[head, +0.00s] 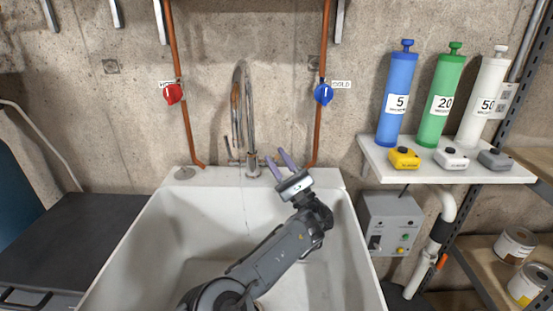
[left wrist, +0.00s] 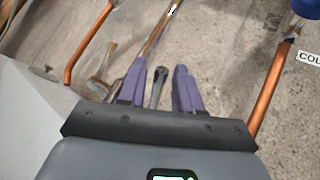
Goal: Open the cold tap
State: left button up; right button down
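The cold tap is a blue round handle (head: 323,94) on the right copper pipe, beside a "COLD" label (head: 341,84). In the left wrist view the blue handle (left wrist: 306,8) is cut off at the top right corner. My left gripper (head: 279,162) is over the back of the white sink, below and to the left of the blue handle and apart from it. Its two purple fingers (left wrist: 160,82) stand apart with nothing held between them. The right gripper shows in neither view.
A red hot tap handle (head: 173,93) sits on the left copper pipe. A tall faucet (head: 243,105) rises behind the white sink (head: 180,205), close left of my gripper. A shelf (head: 455,172) with several cylinders stands at the right. The wall around the blue handle is clear.

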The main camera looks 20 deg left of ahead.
pick_arm(q)
jog(key=b+v, duration=0.1)
jog(key=v, duration=0.5)
jog(key=shift+d+f, duration=0.25)
